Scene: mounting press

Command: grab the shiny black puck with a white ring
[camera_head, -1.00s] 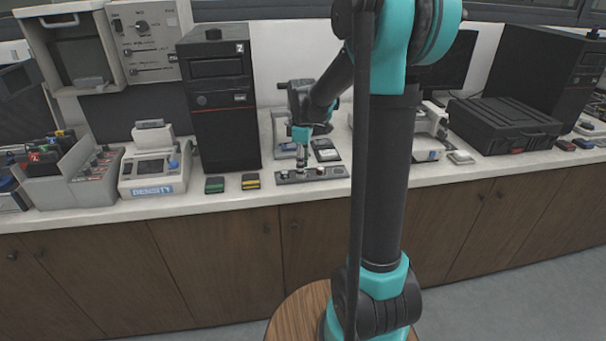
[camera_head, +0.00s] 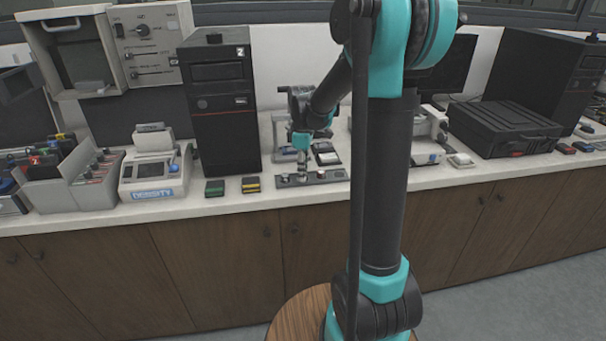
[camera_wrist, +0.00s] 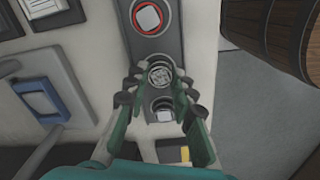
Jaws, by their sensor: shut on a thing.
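A dark grey strip (camera_wrist: 141,50) with round seats lies on the bench; it also shows in the head view (camera_head: 338,175). My gripper (camera_wrist: 160,77) is over the strip, with one finger on each side of a round dark puck (camera_wrist: 160,74) with a pale ring and a grey mottled top. It is shut on this puck, at or just above its middle seat; the height is hard to tell. A red-ringed puck with a white square top (camera_wrist: 148,18) sits further up the strip. A piece with a pale square top (camera_wrist: 164,115) sits nearer, between the finger bases.
A blue-framed device (camera_wrist: 42,97) lies left of the strip. In the head view, a black tower (camera_head: 222,105) stands behind and left. Green (camera_head: 214,187) and yellow-black (camera_head: 251,184) blocks lie left of the strip. The bench's front edge is close.

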